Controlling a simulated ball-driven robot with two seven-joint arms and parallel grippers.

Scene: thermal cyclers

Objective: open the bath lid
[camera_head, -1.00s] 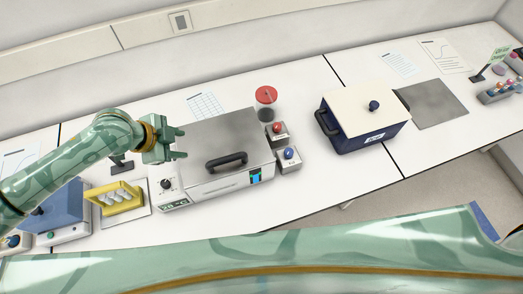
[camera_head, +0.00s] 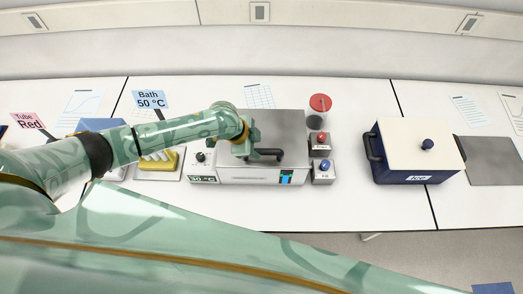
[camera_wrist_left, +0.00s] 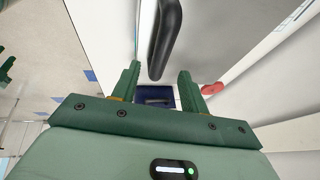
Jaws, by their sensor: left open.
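The bath (camera_head: 236,174) is a pale box with a flat grey lid (camera_head: 285,125), which lies shut on top. A black bar handle (camera_head: 270,153) sits near the lid's front edge. My left gripper (camera_head: 252,145) is over the lid at the handle's left end and hides part of it. In the left wrist view the handle (camera_wrist_left: 165,38) shows just ahead of the open fingertips (camera_wrist_left: 158,78), roughly in line with the gap between them. It is not clear whether they touch it. My right gripper is not in view.
A navy ice box (camera_head: 400,177) is farther right. A yellow rack (camera_head: 160,163) is at the left, partly behind my arm.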

